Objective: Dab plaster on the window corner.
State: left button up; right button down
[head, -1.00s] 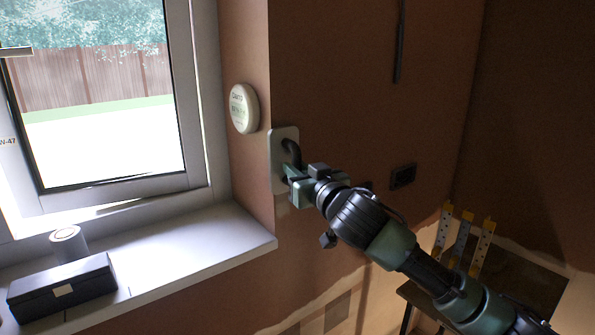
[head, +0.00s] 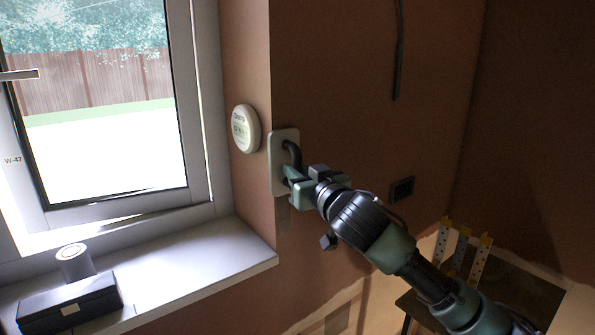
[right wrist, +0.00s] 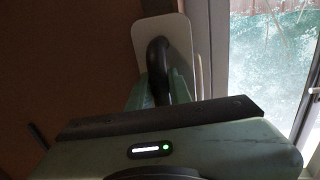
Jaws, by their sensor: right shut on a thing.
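My right gripper (head: 302,183) is shut on the black handle (head: 293,154) of a small trowel with a pale, rounded plate (head: 278,165). The plate is upright at the vertical corner (head: 270,80) where the brown wall meets the window reveal. I cannot tell whether it touches the wall. In the right wrist view the handle (right wrist: 159,60) is between the jaws, with the plate (right wrist: 177,40) beyond. The plate's far face and any plaster on it are hidden. The window (head: 100,150) is at the left. My left gripper is not in view.
A round white device (head: 246,128) is on the reveal beside the plate. The white sill (head: 190,262) below carries a black box (head: 70,304) and a pale cylinder (head: 74,262). A dark wall socket (head: 402,190) and a cable (head: 398,60) are to the right.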

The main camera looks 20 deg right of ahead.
jog(key=shift+f+b, duration=4.55)
jog(key=shift+f, duration=3.2)
jog(key=s+d+p, duration=0.1)
jog(key=s+d, duration=0.2)
jog(key=s, duration=0.5)
jog(key=shift+s, duration=0.15)
